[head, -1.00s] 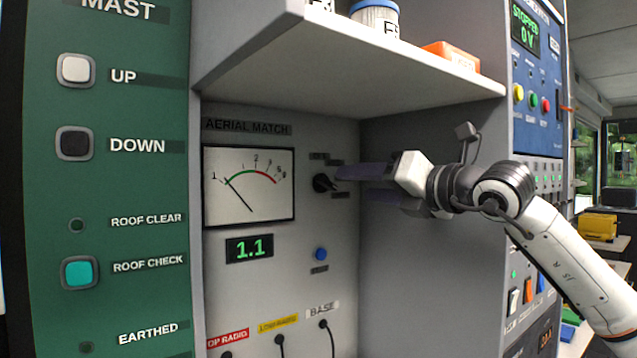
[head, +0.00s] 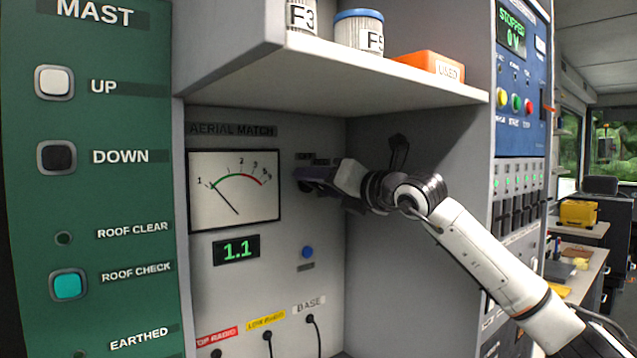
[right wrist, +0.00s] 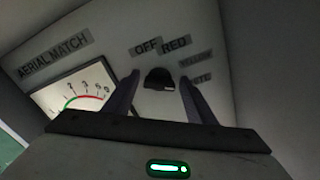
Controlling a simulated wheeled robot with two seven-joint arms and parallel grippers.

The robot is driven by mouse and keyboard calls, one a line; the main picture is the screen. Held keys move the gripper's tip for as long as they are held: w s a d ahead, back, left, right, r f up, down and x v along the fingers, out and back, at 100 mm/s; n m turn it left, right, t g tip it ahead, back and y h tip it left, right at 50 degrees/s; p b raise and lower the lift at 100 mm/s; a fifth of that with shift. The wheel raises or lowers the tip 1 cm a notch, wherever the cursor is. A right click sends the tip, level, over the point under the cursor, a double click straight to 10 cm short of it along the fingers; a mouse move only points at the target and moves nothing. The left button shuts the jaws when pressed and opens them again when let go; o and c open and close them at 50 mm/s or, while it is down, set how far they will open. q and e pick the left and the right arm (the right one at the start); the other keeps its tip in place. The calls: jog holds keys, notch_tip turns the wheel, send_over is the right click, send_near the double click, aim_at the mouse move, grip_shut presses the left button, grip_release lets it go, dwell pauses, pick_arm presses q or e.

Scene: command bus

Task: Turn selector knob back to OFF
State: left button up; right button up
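The selector knob (right wrist: 160,78) is a small black knob on the grey AERIAL MATCH panel (right wrist: 110,70). Labels OFF (right wrist: 146,48), RED (right wrist: 176,42), a blurred one like YELLOW and a partly hidden one surround it. I cannot tell which label it points to. My right gripper (right wrist: 159,79) is open, with one dark finger on each side of the knob and small gaps showing. In the head view my right gripper (head: 308,177) reaches the panel from the right, and its fingers hide most of the knob. My left gripper is not in view.
A shelf (head: 330,75) with jars (head: 358,32) and an orange tray (head: 428,65) overhangs the arm. A side wall (head: 420,150) stands right of the knob. A meter (head: 234,188), a 1.1 display (head: 236,250) and a blue button (head: 307,252) are nearby.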

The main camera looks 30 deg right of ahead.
jog(key=c, duration=0.8)
